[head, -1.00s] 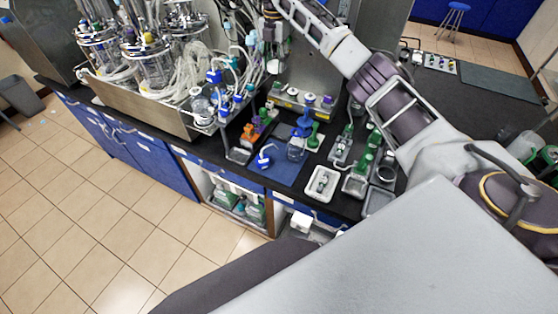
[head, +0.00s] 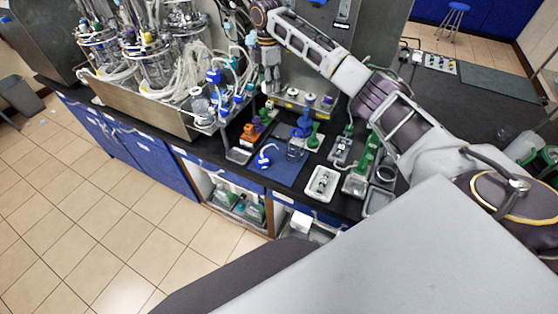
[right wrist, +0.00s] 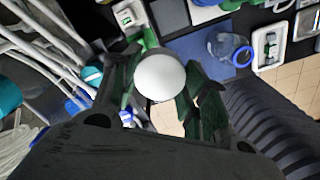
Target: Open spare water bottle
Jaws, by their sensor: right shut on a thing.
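My right gripper (head: 270,88) hangs over the back of the bench, left of the small shelf. In the right wrist view its fingers (right wrist: 155,88) are closed about a white round thing (right wrist: 160,75), which looks like a cap; what is below it is hidden. A clear bottle (head: 295,153) stands on the blue mat (head: 285,176), apart from this gripper. In the wrist view a clear bottle with a blue ring (right wrist: 229,46) shows at the upper right. I cannot tell which bottle is the spare water bottle. My left gripper is not in view.
A blue cap with a tube (head: 264,158) lies on the mat's left part. A white tray (head: 310,190) stands to its right, near more trays and green-topped items. Glass reactors with tubing (head: 150,65) fill the left. The bench is crowded around the gripper.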

